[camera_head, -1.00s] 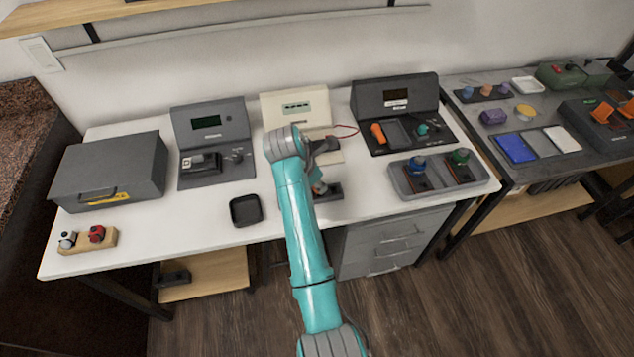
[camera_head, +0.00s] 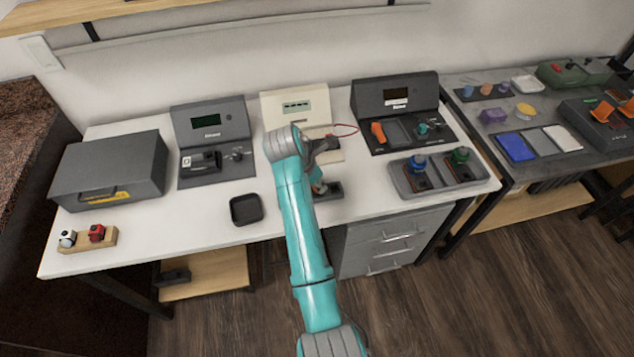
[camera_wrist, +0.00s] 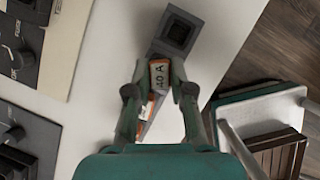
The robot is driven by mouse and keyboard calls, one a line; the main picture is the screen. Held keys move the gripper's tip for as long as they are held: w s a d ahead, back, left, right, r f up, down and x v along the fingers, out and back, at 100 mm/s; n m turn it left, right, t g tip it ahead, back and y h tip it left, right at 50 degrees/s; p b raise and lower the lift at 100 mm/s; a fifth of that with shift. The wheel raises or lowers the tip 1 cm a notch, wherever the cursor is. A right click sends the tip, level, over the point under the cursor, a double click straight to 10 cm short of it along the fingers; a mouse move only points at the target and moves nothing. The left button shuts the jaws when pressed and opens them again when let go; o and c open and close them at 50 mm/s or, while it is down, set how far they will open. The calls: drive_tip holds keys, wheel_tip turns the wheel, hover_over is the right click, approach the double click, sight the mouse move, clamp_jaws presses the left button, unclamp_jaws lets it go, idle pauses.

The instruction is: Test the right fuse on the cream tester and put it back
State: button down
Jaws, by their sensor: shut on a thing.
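My gripper (camera_wrist: 160,92) is shut on a fuse (camera_wrist: 159,74), a small white and orange piece marked 40A. The fuse is over or in a grey fuse block (camera_wrist: 187,24); I cannot tell whether it is seated. A square socket beyond the fuse is empty. More white and orange shows between my fingers, partly hidden. In the head view the block (camera_head: 333,191) is at the table's front edge, and my arm hides much of it. The cream tester (camera_head: 297,104) stands behind, its lower panel partly covered by my arm. Its panel also shows in the wrist view (camera_wrist: 62,48).
A black tray (camera_head: 246,209) lies left of my arm. Dark testers stand left (camera_head: 212,130) and right (camera_head: 396,97) of the cream one. A grey tray (camera_head: 438,187) with coloured-knob parts is at right. A grey box (camera_head: 107,165) is at left.

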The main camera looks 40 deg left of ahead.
drive_tip(key=shift+f, duration=0.45)
idle(0.5)
drive_tip(key=c, duration=0.7)
unclamp_jaws()
drive_tip(key=shift+o, duration=0.2)
drive_tip(key=shift+r, duration=1.55)
drive_tip(key=shift+r, duration=2.95)
